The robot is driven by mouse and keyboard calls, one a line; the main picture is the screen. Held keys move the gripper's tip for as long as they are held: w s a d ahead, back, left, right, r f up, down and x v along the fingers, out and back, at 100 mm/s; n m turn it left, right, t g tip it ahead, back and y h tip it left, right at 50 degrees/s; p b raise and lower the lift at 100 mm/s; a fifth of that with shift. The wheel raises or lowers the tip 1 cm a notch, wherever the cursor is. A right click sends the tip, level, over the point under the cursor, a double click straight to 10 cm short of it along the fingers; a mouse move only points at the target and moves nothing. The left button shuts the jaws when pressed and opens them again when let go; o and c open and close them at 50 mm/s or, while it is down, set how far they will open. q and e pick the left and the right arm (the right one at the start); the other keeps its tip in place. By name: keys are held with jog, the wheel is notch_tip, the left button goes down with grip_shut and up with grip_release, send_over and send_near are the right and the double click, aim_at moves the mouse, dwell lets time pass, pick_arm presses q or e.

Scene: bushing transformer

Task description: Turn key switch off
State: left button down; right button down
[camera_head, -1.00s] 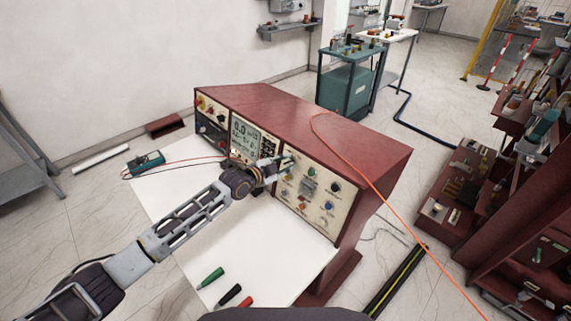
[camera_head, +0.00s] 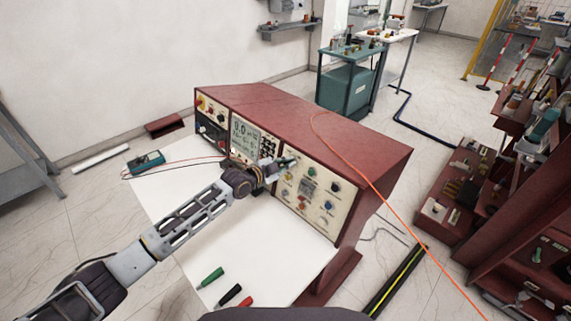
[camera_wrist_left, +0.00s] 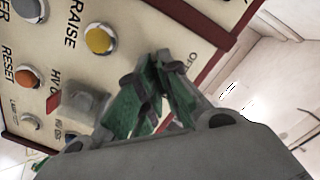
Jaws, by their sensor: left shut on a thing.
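My left gripper (camera_head: 285,162) reaches in from the left to the upper part of the right-hand control panel (camera_head: 310,190) on the red console. In the left wrist view, the green-padded fingers of this gripper (camera_wrist_left: 160,62) are closed together at the panel face. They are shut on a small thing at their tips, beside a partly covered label. I take it to be the key switch, but the fingers hide it and its turn position cannot be read. My right gripper is not in view.
Close to the fingers are a yellow button (camera_wrist_left: 98,40), an orange button (camera_wrist_left: 28,78) and a grey square knob (camera_wrist_left: 85,102). An orange cable (camera_head: 345,160) runs over the console (camera_head: 300,120). Several probes, including a green one (camera_head: 211,277), lie on the white tabletop (camera_head: 200,235).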

pick_arm(q)
jog(key=shift+n, duration=0.4)
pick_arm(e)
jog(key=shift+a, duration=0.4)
pick_arm(q)
jog(key=shift+n, duration=0.8)
jog(key=n, duration=0.3)
jog(key=shift+n+g, duration=0.3)
jog(key=shift+n, duration=0.7)
jog(key=n, duration=0.3)
jog(key=shift+h, duration=0.3)
jog(key=n, duration=0.4)
jog(key=shift+n, duration=1.5)
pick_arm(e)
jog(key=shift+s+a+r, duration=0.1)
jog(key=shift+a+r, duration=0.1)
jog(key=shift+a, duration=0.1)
